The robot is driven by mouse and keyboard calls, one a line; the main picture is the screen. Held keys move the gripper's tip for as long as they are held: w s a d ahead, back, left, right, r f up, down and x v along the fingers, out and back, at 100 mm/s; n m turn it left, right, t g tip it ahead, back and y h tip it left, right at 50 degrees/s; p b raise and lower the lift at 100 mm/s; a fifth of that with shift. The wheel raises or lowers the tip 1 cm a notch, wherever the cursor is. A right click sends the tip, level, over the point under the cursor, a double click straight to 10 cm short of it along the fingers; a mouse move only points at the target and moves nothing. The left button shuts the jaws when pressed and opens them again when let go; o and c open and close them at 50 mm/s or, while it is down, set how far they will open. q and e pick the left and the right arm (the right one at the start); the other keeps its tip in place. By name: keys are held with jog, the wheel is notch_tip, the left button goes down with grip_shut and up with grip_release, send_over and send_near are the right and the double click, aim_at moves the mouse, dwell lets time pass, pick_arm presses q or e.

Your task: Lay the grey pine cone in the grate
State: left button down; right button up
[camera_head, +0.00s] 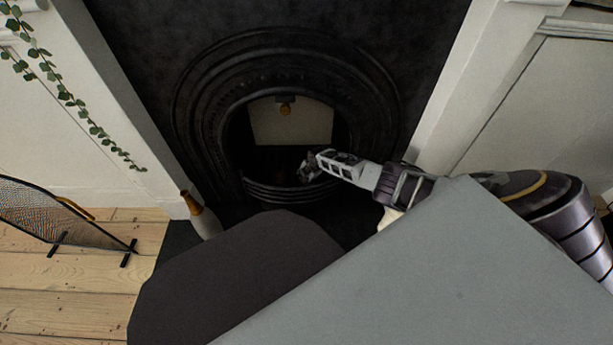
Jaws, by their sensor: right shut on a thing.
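The grate (290,195) is a black barred basket low in the arched opening of the dark fireplace. My right gripper (313,163) reaches in from the right, over the grate's front bars. It is shut on the pine cone (307,168), a small dark grey lump at its fingertips. The cone appears at or just above the grate's rim; I cannot tell whether it touches the bars. The inside of the grate is dark and mostly hidden. My left gripper is not in view.
A mesh fire screen (60,215) stands on the floorboards at the left. A pale bottle-like object (203,218) stands on the dark hearth, left of the opening. A trailing plant (75,100) hangs at upper left. My own body covers the lower middle and right.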

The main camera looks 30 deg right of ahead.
jog(key=shift+f, duration=0.2)
jog(key=o, duration=0.9)
jog(key=shift+r, duration=0.15)
jog(key=shift+r, duration=4.8)
